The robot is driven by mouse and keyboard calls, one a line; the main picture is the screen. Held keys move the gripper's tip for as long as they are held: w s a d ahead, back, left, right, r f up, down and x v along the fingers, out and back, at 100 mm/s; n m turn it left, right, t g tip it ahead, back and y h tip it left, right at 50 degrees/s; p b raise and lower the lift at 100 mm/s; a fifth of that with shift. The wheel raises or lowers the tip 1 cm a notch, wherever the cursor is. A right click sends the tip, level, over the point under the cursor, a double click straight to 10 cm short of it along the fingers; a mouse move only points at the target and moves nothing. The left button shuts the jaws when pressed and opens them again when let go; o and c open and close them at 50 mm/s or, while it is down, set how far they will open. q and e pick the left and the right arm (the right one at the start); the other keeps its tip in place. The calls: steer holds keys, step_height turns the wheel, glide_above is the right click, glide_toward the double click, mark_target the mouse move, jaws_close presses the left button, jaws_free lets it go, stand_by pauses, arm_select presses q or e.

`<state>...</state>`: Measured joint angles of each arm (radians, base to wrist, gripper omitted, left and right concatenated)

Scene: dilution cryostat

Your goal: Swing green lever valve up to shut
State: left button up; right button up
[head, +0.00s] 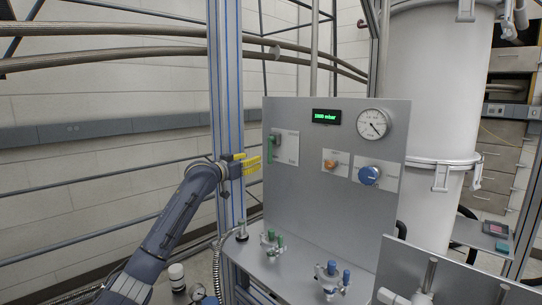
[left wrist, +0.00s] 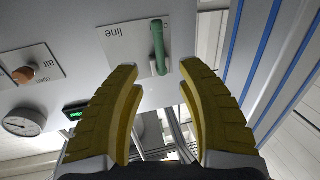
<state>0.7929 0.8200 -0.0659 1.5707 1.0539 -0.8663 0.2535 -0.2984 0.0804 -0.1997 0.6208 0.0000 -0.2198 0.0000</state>
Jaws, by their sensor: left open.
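The green lever valve (head: 270,148) is on the upper left of the grey upright panel, on a white label plate (head: 288,148). Its handle hangs downward from its pivot. In the left wrist view, which is upside down, the green lever (left wrist: 158,45) stands out from the plate marked "line" (left wrist: 120,35). My left gripper (head: 250,164), with yellow fingers, is just left of the panel near the lever. In the left wrist view its fingers (left wrist: 160,69) are open and empty, with the lever ahead of the gap, apparently untouched. My right gripper is not in view.
The panel (head: 320,195) also bears a green pressure readout (head: 326,117), a round gauge (head: 372,124), an orange knob (head: 331,164) and a blue knob (head: 369,175). Small valves (head: 331,278) stand on the ledge below. An aluminium post (head: 226,90) rises behind my left gripper.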

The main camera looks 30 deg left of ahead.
mark_target(269, 154)
arm_select(q)
steer(key=w, duration=1.3)
steer(key=shift+d, duration=0.35)
jaws_close()
